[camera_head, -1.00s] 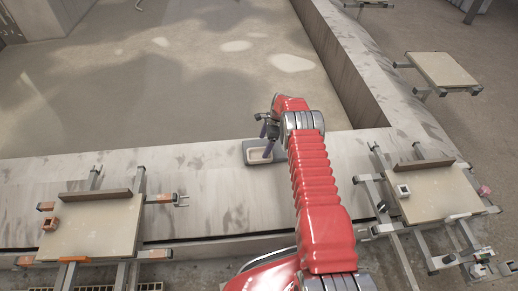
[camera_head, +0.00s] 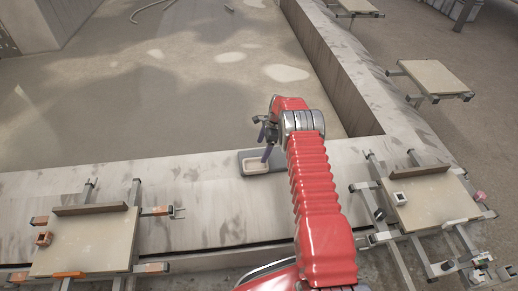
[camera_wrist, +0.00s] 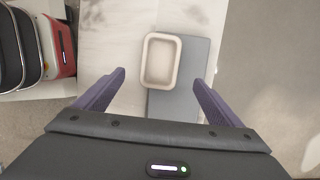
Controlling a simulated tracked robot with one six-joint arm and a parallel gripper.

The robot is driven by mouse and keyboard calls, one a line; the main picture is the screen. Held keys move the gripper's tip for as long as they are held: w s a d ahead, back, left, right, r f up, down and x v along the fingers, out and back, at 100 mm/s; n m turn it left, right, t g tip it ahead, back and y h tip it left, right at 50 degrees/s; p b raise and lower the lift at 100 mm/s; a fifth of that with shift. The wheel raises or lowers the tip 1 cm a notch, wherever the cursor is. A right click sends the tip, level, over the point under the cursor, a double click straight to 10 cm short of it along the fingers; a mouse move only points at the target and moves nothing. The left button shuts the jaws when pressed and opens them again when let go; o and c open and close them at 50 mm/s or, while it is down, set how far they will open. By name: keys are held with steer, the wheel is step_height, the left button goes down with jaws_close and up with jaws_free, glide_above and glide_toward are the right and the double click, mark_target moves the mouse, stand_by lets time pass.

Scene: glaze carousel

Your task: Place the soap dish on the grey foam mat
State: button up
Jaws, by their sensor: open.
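The soap dish (camera_wrist: 161,48) is a pale, shallow rectangular tray with a raised rim. It rests at one corner of the grey foam mat (camera_wrist: 180,106), its left rim slightly past the mat's left edge in the wrist view. In the head view the dish (camera_head: 255,169) and the mat (camera_head: 280,156) lie on the pale ledge. My gripper (camera_wrist: 159,77) is open and empty, its purple fingers apart on either side of the dish and not touching it. In the head view my gripper (camera_head: 267,146) is partly hidden by my red arm.
The ledge (camera_head: 195,200) is bare left of the mat. A wall (camera_head: 335,65) runs behind.

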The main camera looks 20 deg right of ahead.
steer(key=shift+r, duration=0.1)
steer(key=s+a+r+n+t+h, duration=0.1)
steer(key=a+r+n, duration=0.1)
steer(key=r, duration=0.9)
steer(key=s+a+r+n, duration=0.1)
steer(key=a+r+n, duration=0.15)
steer(key=r, duration=0.85)
steer(key=s+a+r+n+t, duration=0.15)
steer(key=s+r, duration=0.25)
steer(key=r, duration=0.4)
steer(key=s+a+r+n+g, duration=0.1)
steer(key=s+a+r+n, duration=0.15)
steer(key=s+r, duration=0.45)
steer(key=s+a+r+n+t+h, duration=0.1)
steer(key=s+a+r+n, duration=0.15)
steer(key=s+r, duration=0.4)
steer(key=s+a+r+n+t, duration=0.1)
steer(key=s+r+n, duration=0.2)
steer(key=s+r, duration=0.3)
steer(key=s+a+f+n+t+h, duration=0.1)
steer(key=s+n, duration=0.5)
steer(key=s, duration=1.4)
steer(key=shift+a+f, duration=0.55)
steer(key=shift+a, duration=0.05)
steer(key=shift+t, duration=0.25)
